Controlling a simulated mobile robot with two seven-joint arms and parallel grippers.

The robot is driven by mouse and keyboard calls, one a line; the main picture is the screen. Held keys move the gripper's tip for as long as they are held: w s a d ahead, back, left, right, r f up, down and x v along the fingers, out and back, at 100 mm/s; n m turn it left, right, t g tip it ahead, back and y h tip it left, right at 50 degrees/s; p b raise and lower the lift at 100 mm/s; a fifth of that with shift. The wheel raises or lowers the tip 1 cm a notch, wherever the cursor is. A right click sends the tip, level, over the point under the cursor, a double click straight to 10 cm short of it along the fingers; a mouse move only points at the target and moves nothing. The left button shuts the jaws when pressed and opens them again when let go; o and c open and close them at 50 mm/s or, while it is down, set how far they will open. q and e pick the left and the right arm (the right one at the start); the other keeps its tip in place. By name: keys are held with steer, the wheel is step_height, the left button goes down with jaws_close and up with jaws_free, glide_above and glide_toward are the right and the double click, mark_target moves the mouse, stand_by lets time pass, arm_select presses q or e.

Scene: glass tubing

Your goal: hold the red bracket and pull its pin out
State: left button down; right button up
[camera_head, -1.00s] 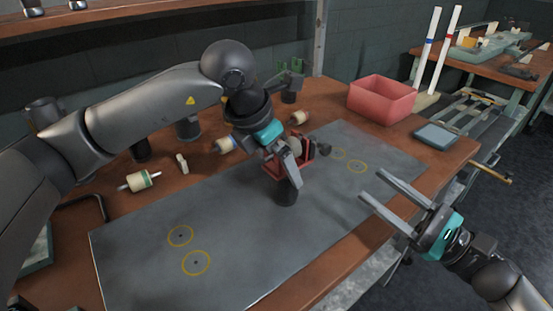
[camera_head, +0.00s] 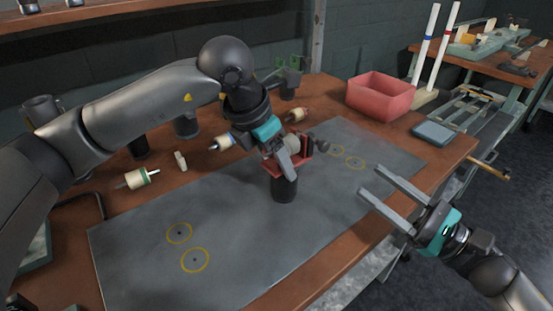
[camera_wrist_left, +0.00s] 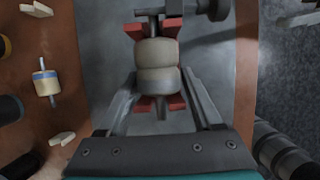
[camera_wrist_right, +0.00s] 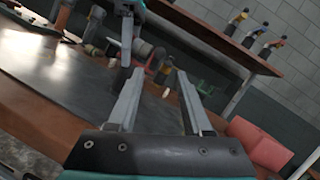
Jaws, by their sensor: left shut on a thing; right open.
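The red bracket (camera_head: 301,160) is at the middle of the grey mat, above a dark cylinder (camera_head: 285,190). It holds a cream roller (camera_wrist_left: 157,65). A dark pin (camera_wrist_left: 154,25) shows at the bracket's far end in the left wrist view. A dark knob (camera_head: 322,146) stands out beside the bracket.
Loose rollers (camera_head: 137,178) and other small parts lie behind the mat (camera_head: 240,235). A red bin (camera_head: 380,97) and a grey-blue tray (camera_head: 435,134) stand at the right end of the table. The mat's front left is clear.

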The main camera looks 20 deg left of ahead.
steer(key=shift+a, duration=0.2)
steer(key=shift+c, duration=1.4)
steer(key=a+m+t+h, duration=0.1)
steer(key=a+m, duration=0.1)
steer(key=m, duration=0.1)
steer(key=s+a+m+t+h, duration=0.1)
steer(key=a+m+t, duration=0.1)
steer(key=a+m, duration=0.1)
steer(key=a+m+t+h, duration=0.1)
steer(key=a+m+t, duration=0.1)
steer(key=m, duration=0.3)
steer(key=shift+s+a+h, duration=0.35)
steer(key=shift+a+h, duration=0.05)
steer(key=shift+a, duration=0.15)
jaws_close()
steer(key=s+r+m+t+h, duration=0.1)
steer(key=m+h, duration=0.3)
steer(key=m, duration=0.6)
steer(key=s+r+m+t+h, duration=0.2)
steer(key=s+m+h, duration=0.2)
steer(key=m, duration=0.6)
steer(key=shift+s+r+h, duration=0.3)
steer(key=shift+s+h, duration=0.05)
steer(key=shift+h, duration=0.35)
steer(key=shift+a, duration=0.1)
